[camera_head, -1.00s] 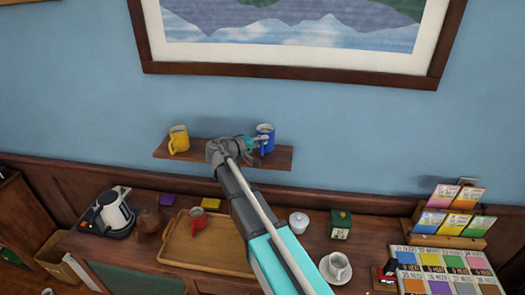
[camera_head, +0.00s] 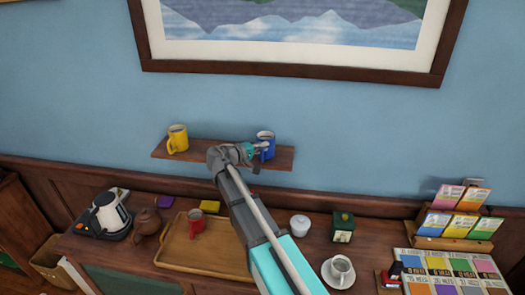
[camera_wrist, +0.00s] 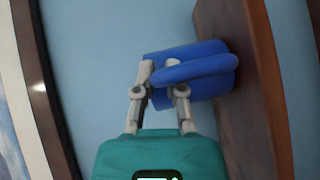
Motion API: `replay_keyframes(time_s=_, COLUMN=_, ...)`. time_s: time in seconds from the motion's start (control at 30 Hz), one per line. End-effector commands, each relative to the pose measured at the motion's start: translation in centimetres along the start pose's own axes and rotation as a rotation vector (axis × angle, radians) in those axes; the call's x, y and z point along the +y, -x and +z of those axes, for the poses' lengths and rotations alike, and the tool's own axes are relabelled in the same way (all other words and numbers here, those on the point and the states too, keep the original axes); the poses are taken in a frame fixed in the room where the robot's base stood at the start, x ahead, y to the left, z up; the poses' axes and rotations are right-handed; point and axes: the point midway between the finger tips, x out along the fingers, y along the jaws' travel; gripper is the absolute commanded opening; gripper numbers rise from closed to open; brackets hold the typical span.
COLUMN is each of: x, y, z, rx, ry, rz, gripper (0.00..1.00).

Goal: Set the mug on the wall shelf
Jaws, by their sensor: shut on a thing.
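The blue mug (camera_head: 266,138) is upright at the right end of the wall shelf (camera_head: 202,155). My gripper (camera_head: 258,147) reaches it from the left. In the wrist view, my gripper (camera_wrist: 159,70) is shut on the blue mug (camera_wrist: 205,88), with its fingertips at the handle side. The mug's base is at the shelf board (camera_wrist: 250,110) there; I cannot tell whether it rests fully on it. My wrist hides the middle of the shelf in the head view.
A yellow mug (camera_head: 178,140) stands at the shelf's left end. A framed picture (camera_head: 290,72) hangs above. The sideboard below holds a wooden tray (camera_head: 225,258) with a red mug (camera_head: 196,221), a kettle (camera_head: 108,215), a white lidded pot (camera_head: 300,226) and a card rack (camera_head: 455,241).

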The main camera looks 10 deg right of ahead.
Motion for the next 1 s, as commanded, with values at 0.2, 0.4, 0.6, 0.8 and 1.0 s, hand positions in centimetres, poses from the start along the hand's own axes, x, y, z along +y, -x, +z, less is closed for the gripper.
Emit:
replay_keyframes(time_s=0.2, x=0.09, y=-0.02, z=0.0, rx=0.0, ry=0.0, rz=0.001, gripper=0.0)
replay_keyframes(time_s=0.4, x=-0.32, y=-0.1, z=0.08, rx=-0.001, ry=0.0, rz=0.001, gripper=0.0)
replay_keyframes(time_s=0.6, x=-0.21, y=-0.1, z=0.06, rx=-0.001, ry=0.0, rz=0.0, gripper=0.48)
replay_keyframes(time_s=0.8, x=-0.21, y=-0.12, z=0.08, rx=-0.001, ry=0.0, rz=0.0, gripper=0.48)
replay_keyframes(time_s=1.0, x=-0.14, y=-0.12, z=0.07, rx=-0.001, ry=0.0, rz=0.0, gripper=0.48)
